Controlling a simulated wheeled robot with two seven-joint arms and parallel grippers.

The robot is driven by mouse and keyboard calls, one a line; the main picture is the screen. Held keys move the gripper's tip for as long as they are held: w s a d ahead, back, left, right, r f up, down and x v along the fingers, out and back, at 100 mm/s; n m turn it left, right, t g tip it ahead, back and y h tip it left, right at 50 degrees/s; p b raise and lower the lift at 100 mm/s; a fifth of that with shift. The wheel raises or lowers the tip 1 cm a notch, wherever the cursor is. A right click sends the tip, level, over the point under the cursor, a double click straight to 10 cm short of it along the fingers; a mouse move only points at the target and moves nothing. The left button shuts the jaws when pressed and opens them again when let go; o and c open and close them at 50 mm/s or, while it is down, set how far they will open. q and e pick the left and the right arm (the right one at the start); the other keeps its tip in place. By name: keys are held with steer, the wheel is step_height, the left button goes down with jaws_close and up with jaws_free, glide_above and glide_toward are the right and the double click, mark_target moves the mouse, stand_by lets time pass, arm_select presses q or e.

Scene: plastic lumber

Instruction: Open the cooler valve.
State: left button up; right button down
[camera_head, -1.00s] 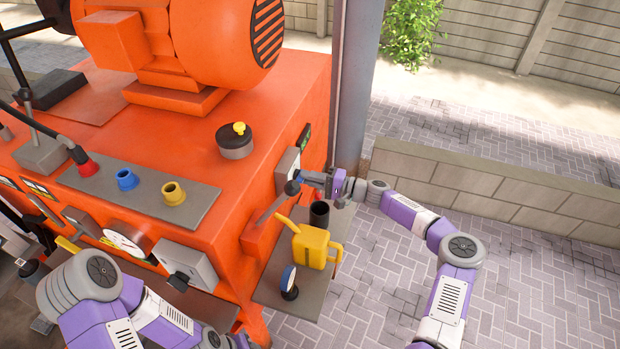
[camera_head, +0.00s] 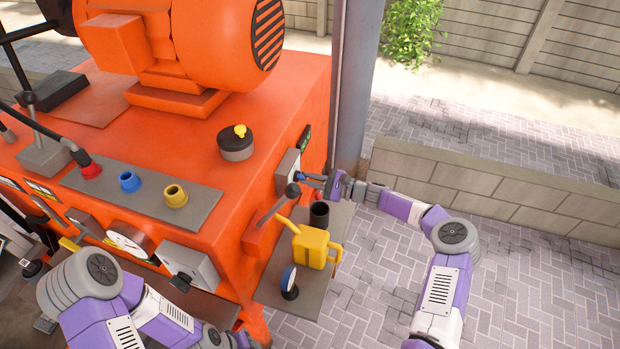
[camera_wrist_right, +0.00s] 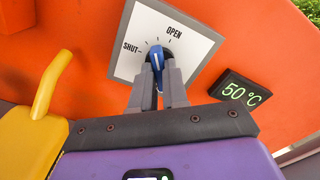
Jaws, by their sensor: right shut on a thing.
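The cooler valve is a blue handle (camera_wrist_right: 158,62) on a white square plate (camera_wrist_right: 127,60) marked SHUT on the left and OPEN at the upper right. The plate (camera_head: 287,172) is on the right side of the orange machine in the head view. My right gripper (camera_wrist_right: 159,75) is shut on the blue handle, one grey finger on each side. The handle points roughly up in the wrist view, between the two labels. In the head view my right gripper (camera_head: 314,179) reaches the plate from the right. My left arm is at the lower left, its gripper out of view.
A green "50 °C" display (camera_wrist_right: 241,92) is beside the plate. A lever (camera_head: 280,204) and a grey post (camera_head: 353,90) are close by.

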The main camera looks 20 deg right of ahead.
steer(key=m+p, duration=0.1)
steer(key=m, duration=0.4)
steer(key=shift+m, duration=0.4)
stand_by(0.4)
steer(key=c, duration=1.1)
jaws_free()
steer(key=shift+c, duration=0.2)
steer(key=shift+d, duration=0.1)
steer(key=v, duration=0.7)
steer(key=shift+s, duration=0.15)
steer(key=shift+d, duration=0.15)
